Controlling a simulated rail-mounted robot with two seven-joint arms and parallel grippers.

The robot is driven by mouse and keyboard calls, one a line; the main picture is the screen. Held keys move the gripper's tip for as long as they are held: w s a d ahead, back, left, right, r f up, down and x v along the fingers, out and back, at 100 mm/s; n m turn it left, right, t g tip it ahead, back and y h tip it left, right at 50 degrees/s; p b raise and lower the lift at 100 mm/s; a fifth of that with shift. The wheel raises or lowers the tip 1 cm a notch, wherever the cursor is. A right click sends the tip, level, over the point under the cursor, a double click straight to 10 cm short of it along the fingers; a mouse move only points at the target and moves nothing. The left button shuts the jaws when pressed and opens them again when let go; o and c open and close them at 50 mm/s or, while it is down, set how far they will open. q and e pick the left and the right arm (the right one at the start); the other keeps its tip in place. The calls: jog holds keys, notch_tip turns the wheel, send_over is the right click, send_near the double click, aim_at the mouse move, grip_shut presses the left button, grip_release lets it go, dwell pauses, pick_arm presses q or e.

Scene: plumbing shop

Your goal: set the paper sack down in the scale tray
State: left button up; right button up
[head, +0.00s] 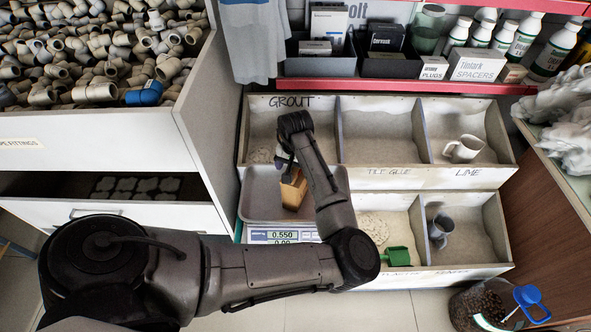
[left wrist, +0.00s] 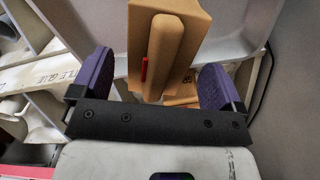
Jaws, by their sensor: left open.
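The brown paper sack (head: 292,190) stands in the grey metal scale tray (head: 258,207), partly hidden in the head view by my left arm. In the left wrist view the sack (left wrist: 190,28) shows its rolled top and a small red tab. The tray's pale metal (left wrist: 232,38) lies behind it. My left gripper (head: 287,160) is at the sack. In the left wrist view its two purple finger pads (left wrist: 155,78) are wide apart, one on each side of the sack's rolled top, with gaps on both sides. My right gripper is not in view.
The scale display (head: 272,236) reads 0.550. Bins of powder surround the tray; one holds a white mug (head: 463,149), another a green scoop (head: 397,256). A drawer cabinet of pipe fittings (head: 95,60) stands left. A red-edged shelf (head: 400,84) runs behind.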

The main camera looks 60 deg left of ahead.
pick_arm(q)
notch_tip(320, 180, up, 10)
jog(key=f+p, duration=0.1)
jog(key=p, duration=0.3)
jog(key=s+a+y, duration=0.4)
jog(key=y, duration=0.2)
jog(key=d+m+t, duration=0.1)
jog(key=d, duration=0.1)
jog(key=d+f+m+t, duration=0.1)
jog(key=d+f+m+t+y, duration=0.1)
jog(key=d, duration=0.1)
jog(key=shift+s+d+f+m, duration=0.1)
jog(key=shift+d+f+m, duration=0.05)
jog(key=shift+d+m, duration=0.15)
jog(key=s+d+f+m+h, duration=0.2)
jog(key=s+d, duration=0.3)
jog(key=d, duration=0.3)
jog(key=s+d+f+m+h, duration=0.2)
jog(key=s+d+f, duration=0.3)
jog(key=d, duration=0.3)
jog(key=s+d+f+m+h, duration=0.2)
jog(key=s+d, duration=0.3)
jog(key=d, duration=0.3)
jog(key=shift+d+f+t+h, duration=0.2)
jog(key=shift+f+t+h, duration=0.1)
jog(key=shift+f+h, duration=0.45)
jog(key=shift+f, duration=0.1)
